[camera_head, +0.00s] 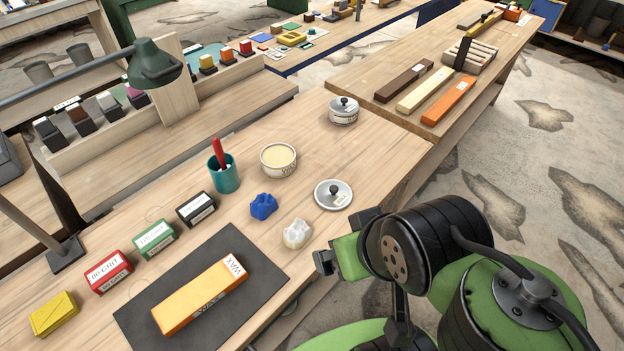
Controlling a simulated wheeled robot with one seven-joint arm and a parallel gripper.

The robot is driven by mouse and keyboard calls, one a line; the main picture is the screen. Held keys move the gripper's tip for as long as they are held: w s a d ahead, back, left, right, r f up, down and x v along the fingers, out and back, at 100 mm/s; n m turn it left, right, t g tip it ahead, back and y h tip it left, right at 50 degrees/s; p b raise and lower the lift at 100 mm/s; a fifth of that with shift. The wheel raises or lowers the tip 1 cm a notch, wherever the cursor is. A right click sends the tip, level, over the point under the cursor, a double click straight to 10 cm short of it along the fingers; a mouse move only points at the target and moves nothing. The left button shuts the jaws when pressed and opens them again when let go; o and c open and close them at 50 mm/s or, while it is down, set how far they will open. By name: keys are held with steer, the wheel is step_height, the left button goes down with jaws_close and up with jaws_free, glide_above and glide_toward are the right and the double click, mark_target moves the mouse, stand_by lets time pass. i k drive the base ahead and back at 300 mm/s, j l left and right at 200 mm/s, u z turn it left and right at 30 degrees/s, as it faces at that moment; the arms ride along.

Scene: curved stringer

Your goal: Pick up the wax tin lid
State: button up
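The wax tin lid (321,200), a round silver disc with a black knob and a small pale label, lies flat on the wooden bench near its right edge. The open wax tin (278,167), pale and full of cream wax, stands behind and left of it. A second, closed tin (343,118) with a similar knobbed lid stands farther back. My gripper (324,262) is at the bench's right edge, in front of the lid and apart from it. It is seen from the side, so its finger opening cannot be made out. I see nothing held in it.
A blue lump (263,207) and a whitish lump (297,234) lie near the lid, the whitish one between it and my gripper. A teal cup (225,178) holds a red-handled tool. Bare wood surrounds the lid.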

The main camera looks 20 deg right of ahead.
mark_target(330, 194)
steer(key=i+l+u, duration=0.1)
steer(key=l+u, duration=0.15)
steer(key=u, duration=0.25)
steer(key=l+u, duration=0.25)
steer(key=u, duration=0.2)
steer(key=l+u, duration=0.25)
steer(key=u, duration=0.25)
steer(key=l+u, duration=0.25)
steer(key=u, duration=0.25)
steer(key=k, duration=0.05)
